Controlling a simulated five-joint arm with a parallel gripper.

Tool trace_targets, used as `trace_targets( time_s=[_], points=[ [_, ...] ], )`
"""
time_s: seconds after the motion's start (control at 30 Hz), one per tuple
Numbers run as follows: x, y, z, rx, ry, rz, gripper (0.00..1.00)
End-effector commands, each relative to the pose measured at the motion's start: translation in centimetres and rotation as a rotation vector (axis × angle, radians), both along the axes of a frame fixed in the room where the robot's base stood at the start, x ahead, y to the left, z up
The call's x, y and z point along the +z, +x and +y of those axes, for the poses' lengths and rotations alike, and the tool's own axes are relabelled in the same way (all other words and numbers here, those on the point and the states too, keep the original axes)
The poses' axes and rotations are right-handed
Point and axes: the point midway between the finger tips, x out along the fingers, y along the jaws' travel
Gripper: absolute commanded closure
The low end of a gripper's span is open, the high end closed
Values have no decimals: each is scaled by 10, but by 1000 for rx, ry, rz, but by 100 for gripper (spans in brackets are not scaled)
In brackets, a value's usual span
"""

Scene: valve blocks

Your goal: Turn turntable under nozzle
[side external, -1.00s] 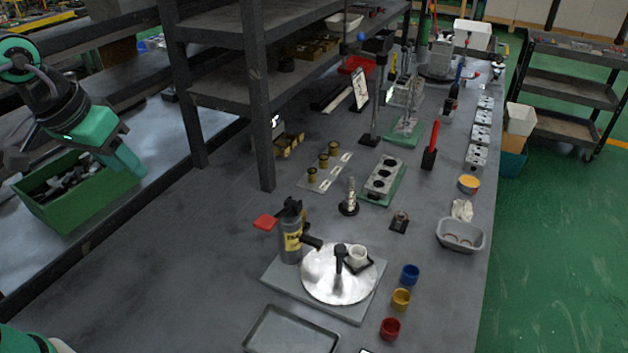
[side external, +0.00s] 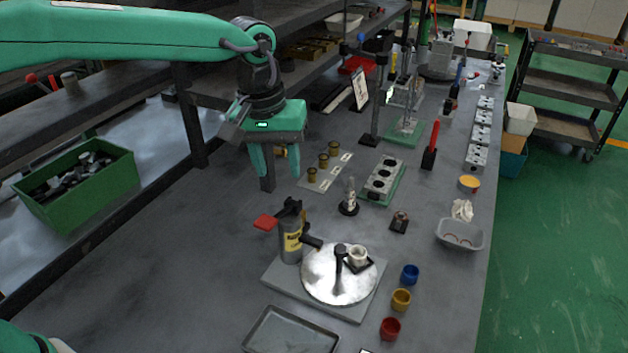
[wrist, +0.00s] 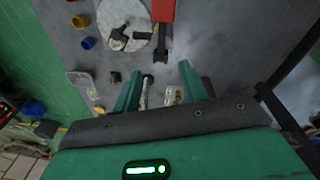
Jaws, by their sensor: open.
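The turntable (side external: 325,284) is a round silver disc on a grey base plate, in the lower middle of the side external view. A black handle (side external: 340,262) stands on it, and a white cup (side external: 358,254) sits in a dark square holder near its right edge. A grey dispenser with a yellow label (side external: 291,238) stands at its left, its dark nozzle (side external: 312,241) reaching over the disc. It has a red lever (side external: 265,222). My gripper (side external: 280,184) is open and empty, above the bench, up and left of the dispenser. The disc (wrist: 128,18) also shows in the wrist view.
Blue (side external: 410,274), yellow (side external: 400,299) and red (side external: 390,328) cups stand right of the turntable. An empty grey tray (side external: 290,335) lies in front. A plate with brass pieces (side external: 323,172) and a valve block (side external: 384,178) lie behind. Bench left of the dispenser is clear.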

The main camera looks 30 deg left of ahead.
Motion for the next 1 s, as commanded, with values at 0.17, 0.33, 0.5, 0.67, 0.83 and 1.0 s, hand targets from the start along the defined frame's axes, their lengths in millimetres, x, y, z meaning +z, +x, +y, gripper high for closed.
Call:
trace_targets(
  time_s=[0.17, 0.33, 0.5, 0.67, 0.83, 1.0],
  points=[
    [-28, 13, -44, 32, 16, 48, 57],
    [-55, 19, -81, 65, 33, 86, 57],
    [-73, 20, -104, 90, 46, 108, 57],
    [-79, 20, -113, 100, 51, 114, 57],
    [-80, 20, -113, 101, 51, 115, 57],
    [-85, 20, -113, 101, 52, 116, 57]
  ],
)
